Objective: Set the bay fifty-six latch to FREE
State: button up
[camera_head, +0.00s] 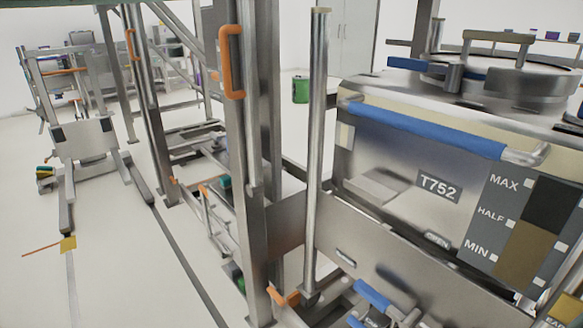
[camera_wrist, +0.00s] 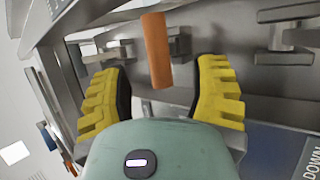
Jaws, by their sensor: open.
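In the wrist view, my gripper (camera_wrist: 163,72) is open, its two yellow ribbed fingers spread wide apart. An orange bar-shaped handle (camera_wrist: 156,45) on a metal bracket shows between the fingertips, with clear gaps on both sides. It looks like a latch lever, but its depth from the fingers is hard to judge. No bay fifty-six number or FREE mark is readable, so I cannot confirm which latch it is or its setting. My gripper is not visible in the head view.
A blue panel (camera_wrist: 270,150) marked DOWN is at the lower right of the wrist view. In the head view, a steel bin (camera_head: 385,190) labelled T752, with a blue rail (camera_head: 425,130), stands right of a steel frame (camera_head: 250,170) with orange handles (camera_head: 231,62). Open floor (camera_head: 110,265) lies left.

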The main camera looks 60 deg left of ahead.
jog(key=shift+v, duration=2.35)
